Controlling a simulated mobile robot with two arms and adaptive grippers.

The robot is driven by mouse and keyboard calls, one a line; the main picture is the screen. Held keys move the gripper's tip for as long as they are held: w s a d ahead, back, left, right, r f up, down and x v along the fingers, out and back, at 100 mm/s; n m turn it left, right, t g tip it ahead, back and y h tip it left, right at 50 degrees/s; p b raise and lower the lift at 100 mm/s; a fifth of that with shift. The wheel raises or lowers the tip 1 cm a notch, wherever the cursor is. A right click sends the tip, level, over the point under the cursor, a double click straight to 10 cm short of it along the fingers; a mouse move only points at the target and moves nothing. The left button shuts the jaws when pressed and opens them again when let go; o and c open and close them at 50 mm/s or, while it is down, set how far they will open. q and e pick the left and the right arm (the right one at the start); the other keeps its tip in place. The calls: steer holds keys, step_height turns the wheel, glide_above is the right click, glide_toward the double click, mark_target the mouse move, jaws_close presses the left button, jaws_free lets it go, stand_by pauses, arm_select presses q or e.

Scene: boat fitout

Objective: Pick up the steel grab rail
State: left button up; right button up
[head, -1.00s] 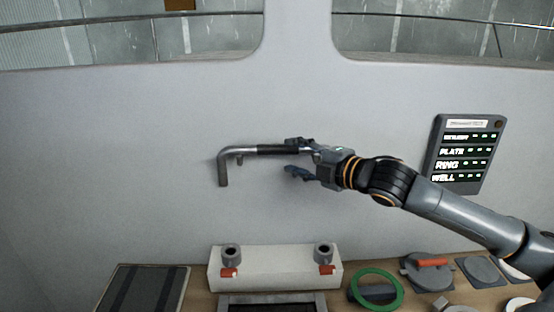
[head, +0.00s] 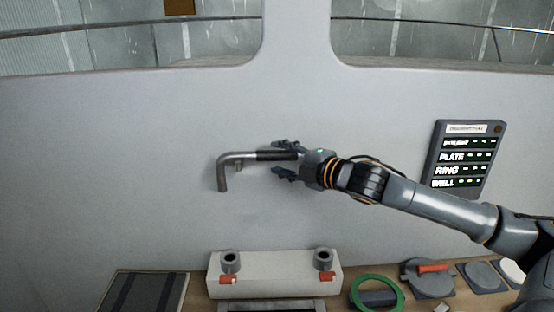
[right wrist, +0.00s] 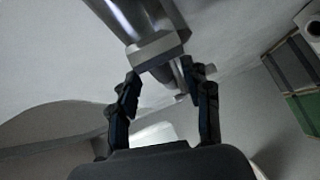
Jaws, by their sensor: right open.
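The steel grab rail (head: 238,157) is in front of the pale wall in the head view. It is a grey bar with a dark middle section, and its left end bends downward. My right gripper (head: 286,160) is open at the rail's right part, with one finger above the bar and one below. In the right wrist view the rail (right wrist: 126,14) comes in from the top and a grey block on it lies just beyond the two open fingers (right wrist: 165,88). Contact cannot be told. The rail's right end is hidden by the gripper. My left gripper is not in view.
Below, a white block (head: 275,272) with two grey sockets (head: 230,261) stands on the wooden bench. A dark panel (head: 145,292) lies left; a green ring (head: 377,292) and a red-handled plate (head: 428,275) lie right. A lettered board (head: 466,160) is on the wall. Windows are above.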

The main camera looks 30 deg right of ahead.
mark_target(276, 156)
steer(key=p+x, duration=0.2)
steer(key=shift+w+r, duration=0.15)
steer(key=shift+w, duration=0.3)
steer(key=shift+w+a+f, duration=0.15)
steer(key=shift+w+f, duration=0.1)
steer(key=shift+w, duration=0.1)
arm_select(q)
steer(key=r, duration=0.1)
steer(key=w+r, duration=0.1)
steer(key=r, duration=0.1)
arm_select(e)
steer(key=shift+s, duration=0.1)
steer(key=shift+c, duration=0.9)
jaws_close()
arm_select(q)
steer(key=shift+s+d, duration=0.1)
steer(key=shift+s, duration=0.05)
arm_select(e)
steer(key=shift+r, duration=0.1)
